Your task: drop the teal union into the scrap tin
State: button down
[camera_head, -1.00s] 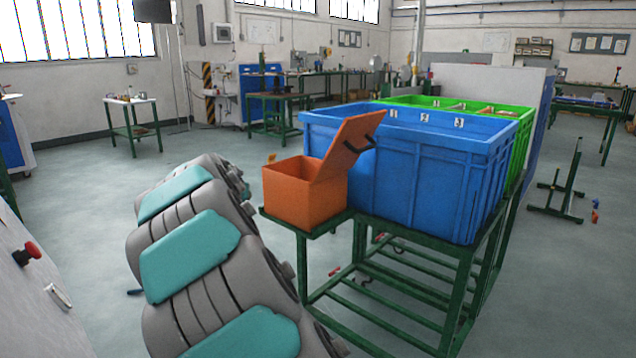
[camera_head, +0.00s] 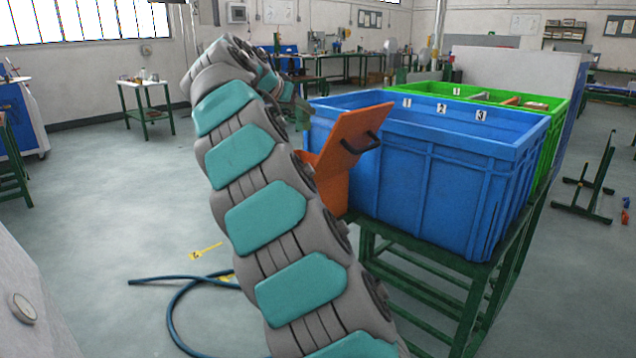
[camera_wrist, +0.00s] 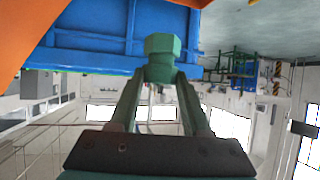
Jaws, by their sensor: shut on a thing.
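The teal union (camera_wrist: 162,58), a hex-headed fitting, is held between the fingertips of my gripper (camera_wrist: 160,80) in the wrist view. My gripper is shut on it. An orange box with its lid raised, apparently the scrap tin (camera_head: 335,192), stands beside the blue bin in the head view. My arm hides most of the box and its opening. My arm's end reaches behind and left of the lid, and the gripper is not clear there. Orange surfaces (camera_wrist: 22,28) also show at the top of the wrist view, close by.
The large blue bin (camera_head: 440,185) stands right of the orange box on a green metal stand (camera_head: 440,295). A green bin (camera_head: 560,115) is behind it. A blue hose (camera_head: 172,310) lies on the floor at left. A small table (camera_head: 145,100) stands far left, with open floor between.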

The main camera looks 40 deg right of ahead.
jog(key=shift+s+f, duration=0.1)
jog(key=shift+f, duration=0.85)
jog(key=shift+f+b, duration=0.85)
jog(key=shift+f, duration=1.2)
jog(key=shift+c, duration=1.4)
grip_release()
jog(key=b+v, duration=0.1)
jog(key=v, duration=0.6)
jog(key=shift+a, duration=0.4)
jog(key=shift+r, duration=0.15)
